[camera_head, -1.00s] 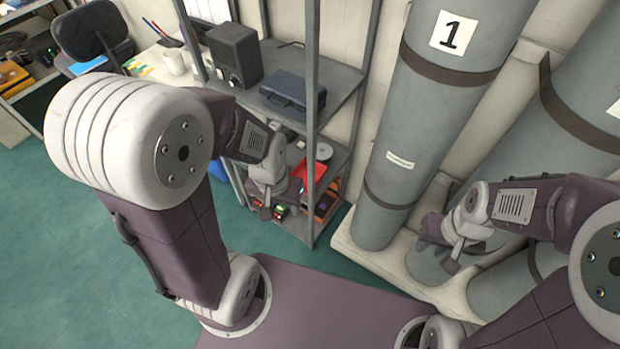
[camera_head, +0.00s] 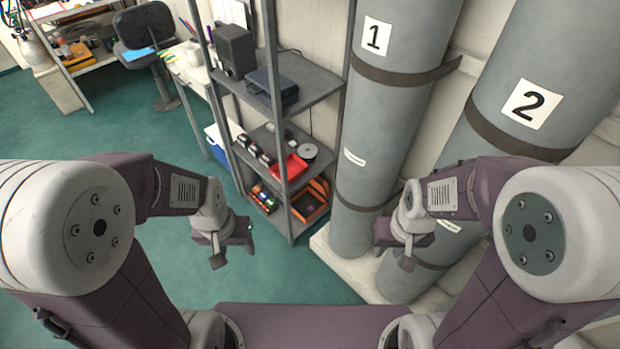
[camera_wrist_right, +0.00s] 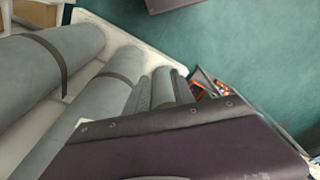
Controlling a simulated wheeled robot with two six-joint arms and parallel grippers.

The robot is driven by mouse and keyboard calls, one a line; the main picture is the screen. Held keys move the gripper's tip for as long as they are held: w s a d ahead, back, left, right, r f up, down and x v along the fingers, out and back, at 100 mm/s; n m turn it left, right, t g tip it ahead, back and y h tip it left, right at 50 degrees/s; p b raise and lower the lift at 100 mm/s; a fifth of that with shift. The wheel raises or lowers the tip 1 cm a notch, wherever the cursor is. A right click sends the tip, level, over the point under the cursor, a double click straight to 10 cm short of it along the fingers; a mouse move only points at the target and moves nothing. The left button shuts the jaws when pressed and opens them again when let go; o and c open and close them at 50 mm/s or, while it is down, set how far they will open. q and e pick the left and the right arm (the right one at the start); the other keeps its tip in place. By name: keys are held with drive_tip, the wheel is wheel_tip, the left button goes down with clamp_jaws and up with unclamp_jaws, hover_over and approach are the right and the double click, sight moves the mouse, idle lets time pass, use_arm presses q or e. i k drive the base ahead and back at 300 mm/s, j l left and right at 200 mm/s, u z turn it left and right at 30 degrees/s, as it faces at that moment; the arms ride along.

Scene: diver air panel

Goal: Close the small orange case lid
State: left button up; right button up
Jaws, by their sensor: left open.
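An orange case or bin (camera_head: 311,203) with dark contents stands on the lowest level of the grey shelf rack in the head view. A rack post partly covers it, and I cannot make out its lid clearly. My left gripper (camera_head: 234,246) is open and empty, in the air in front of the rack and to the left of the orange case. My right gripper (camera_head: 393,248) is in the air in front of the large cylinders, to the right of the case. Its fingers look apart with nothing between them. Both grippers are well away from the case.
The rack (camera_head: 305,80) also holds a red tray (camera_head: 291,167), a dark blue case (camera_head: 272,84) and a black speaker-like box (camera_head: 235,50). Large grey cylinders (camera_head: 365,160) stand right of it. A chair (camera_head: 146,30) is at the back left. The green floor (camera_head: 100,120) at left is clear.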

sight(320, 185)
drive_tip(key=i+j+z, duration=0.2)
drive_tip(key=j, duration=0.5)
drive_tip(key=i+j+z, duration=0.2)
drive_tip(key=j, duration=0.5)
drive_tip(key=i+j+z, duration=0.2)
drive_tip(key=j, duration=0.55)
drive_tip(key=i+j+z, duration=0.15)
drive_tip(key=j, duration=0.65)
drive_tip(key=j+z, duration=0.2)
drive_tip(key=j, duration=0.55)
drive_tip(key=i, duration=0.05)
